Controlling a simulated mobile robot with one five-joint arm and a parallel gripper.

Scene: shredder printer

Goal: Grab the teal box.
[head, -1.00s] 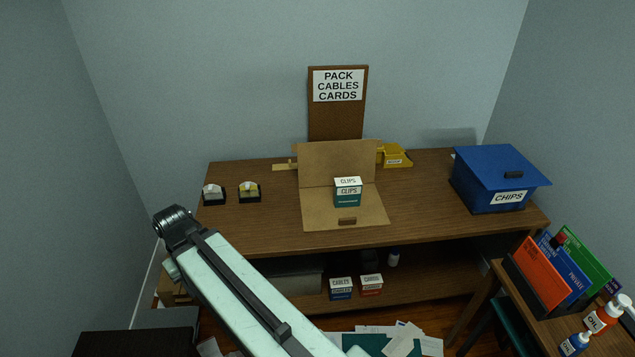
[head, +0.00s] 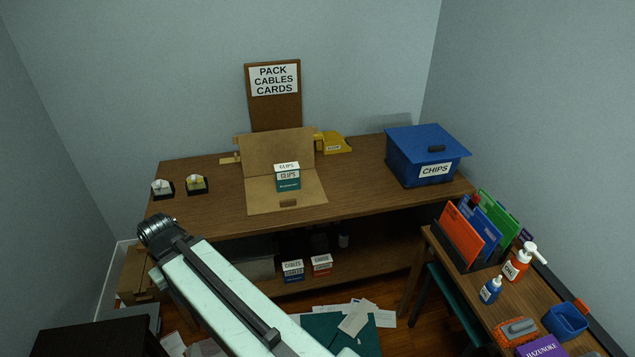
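The teal box (head: 288,183) has a white top marked CLIPS. It stands upright on an open cardboard piece (head: 280,150) on the wooden desk, with a raised flap behind it. My arm reaches up from the bottom of the head view, in front of the desk's left part. Its dark end (head: 158,231) is left of and nearer than the teal box, well apart from it. No gripper fingers can be made out, so my gripper's opening does not show.
A blue CHIPS bin (head: 428,155) stands at the desk's right end. CABLES (head: 293,271) and CARDS (head: 321,265) boxes sit on the lower shelf. A side table with folders (head: 478,232) and bottles is at right. Papers (head: 352,316) lie on the floor.

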